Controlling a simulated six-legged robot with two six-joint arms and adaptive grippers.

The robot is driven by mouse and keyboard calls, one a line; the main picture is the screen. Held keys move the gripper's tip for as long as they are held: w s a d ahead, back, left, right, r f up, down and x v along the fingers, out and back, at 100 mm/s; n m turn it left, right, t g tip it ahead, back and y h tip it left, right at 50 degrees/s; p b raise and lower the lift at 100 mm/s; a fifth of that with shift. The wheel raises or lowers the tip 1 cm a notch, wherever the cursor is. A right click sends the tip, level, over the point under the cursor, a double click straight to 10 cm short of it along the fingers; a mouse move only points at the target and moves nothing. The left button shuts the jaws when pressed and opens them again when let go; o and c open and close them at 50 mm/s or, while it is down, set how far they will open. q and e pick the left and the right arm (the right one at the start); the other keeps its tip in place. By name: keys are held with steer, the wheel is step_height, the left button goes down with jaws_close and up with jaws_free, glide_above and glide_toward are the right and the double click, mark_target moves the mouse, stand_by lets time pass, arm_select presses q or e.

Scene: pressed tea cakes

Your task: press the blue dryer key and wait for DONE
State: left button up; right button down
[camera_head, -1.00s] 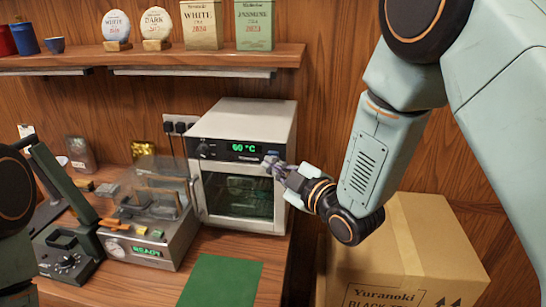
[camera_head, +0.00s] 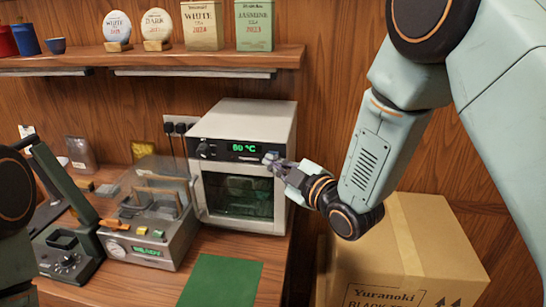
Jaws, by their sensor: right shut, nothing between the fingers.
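The dryer (camera_head: 243,121) is a pale box with a dark glass door and a black top panel. Its green display (camera_head: 244,147) reads what looks like 60 or 80 °C. My right gripper (camera_head: 271,159) is shut and empty, with its fingertips at the right end of the panel, at or very near its face. The blue key is hidden behind the fingertips or too small to make out, so I cannot tell whether it is pressed. At the left edge only part of my left arm shows; its gripper is out of view.
A steamer-like machine (camera_head: 146,247) with a READY display stands left of the dryer, beside a dark lever press (camera_head: 66,262). A green mat (camera_head: 222,282) lies in front. A cardboard box (camera_head: 410,250) stands right, below my right arm. A shelf (camera_head: 200,57) with tins runs above.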

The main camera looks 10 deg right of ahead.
steer(key=shift+w+d, duration=0.2)
steer(key=shift+w, duration=0.25)
stand_by(0.4)
steer(key=shift+s+a, duration=0.1)
steer(key=shift+s, duration=0.05)
steer(key=shift+s+a, duration=0.3)
steer(key=shift+s, duration=0.4)
steer(key=s, duration=0.1)
steer(key=s+a, duration=0.1)
steer(key=s, duration=0.1)
steer(key=s+a, duration=0.1)
steer(key=shift+s+f, duration=0.1)
steer(key=shift+s, duration=0.2)
stand_by(0.7)
